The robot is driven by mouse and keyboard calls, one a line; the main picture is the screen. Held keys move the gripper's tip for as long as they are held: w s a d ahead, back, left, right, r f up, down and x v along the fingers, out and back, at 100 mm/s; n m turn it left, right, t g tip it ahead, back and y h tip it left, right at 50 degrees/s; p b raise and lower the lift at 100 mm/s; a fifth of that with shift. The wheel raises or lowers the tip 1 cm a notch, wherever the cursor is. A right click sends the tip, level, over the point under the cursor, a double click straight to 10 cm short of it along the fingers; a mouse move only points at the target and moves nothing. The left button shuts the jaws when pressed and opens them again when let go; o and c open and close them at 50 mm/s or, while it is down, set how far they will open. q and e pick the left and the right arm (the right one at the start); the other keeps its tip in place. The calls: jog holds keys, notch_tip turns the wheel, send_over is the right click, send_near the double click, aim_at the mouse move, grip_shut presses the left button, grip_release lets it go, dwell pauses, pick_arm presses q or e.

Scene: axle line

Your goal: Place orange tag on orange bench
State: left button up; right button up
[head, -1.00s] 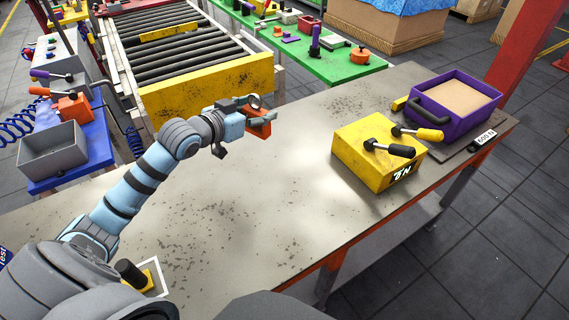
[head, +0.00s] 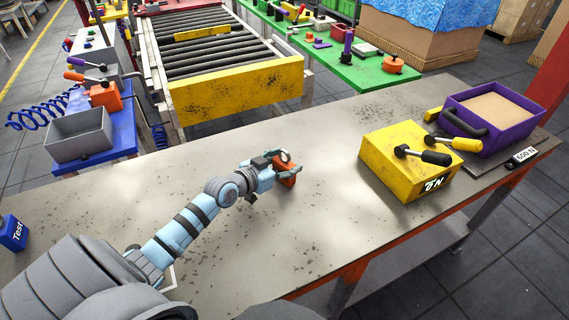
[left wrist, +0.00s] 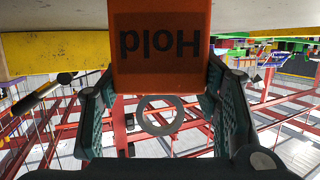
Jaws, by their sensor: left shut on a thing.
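The orange tag (head: 287,178) is in my left gripper (head: 284,168), over the middle of the bench with the grey top (head: 310,225) and orange frame. In the left wrist view the tag (left wrist: 160,45) shows the word "Hold" upside down, with a grey ring (left wrist: 159,115) at its lower edge. The fingers of my left gripper (left wrist: 160,110) stand on either side of it, shut on it. The tag is close to the bench top; I cannot tell whether it touches. My right gripper is not in view.
A blue "Test" box (head: 13,233) is at far left. A roller conveyor (head: 235,88) lies behind. The bench top around the tag is clear.

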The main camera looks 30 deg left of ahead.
pick_arm(q)
jog(key=o, duration=1.3)
jog(key=shift+f, duration=0.1)
jog(key=shift+c, duration=0.2)
jog(key=shift+s+r+p, duration=0.1)
jog(key=shift+r+p, duration=0.2)
jog(key=shift+p, duration=0.05)
jog(key=p+v, duration=0.7)
jog(key=v, duration=0.4)
jog(key=shift+s+p, duration=0.35)
jog(key=shift+s, duration=0.05)
jog(key=shift+w+a, duration=0.1)
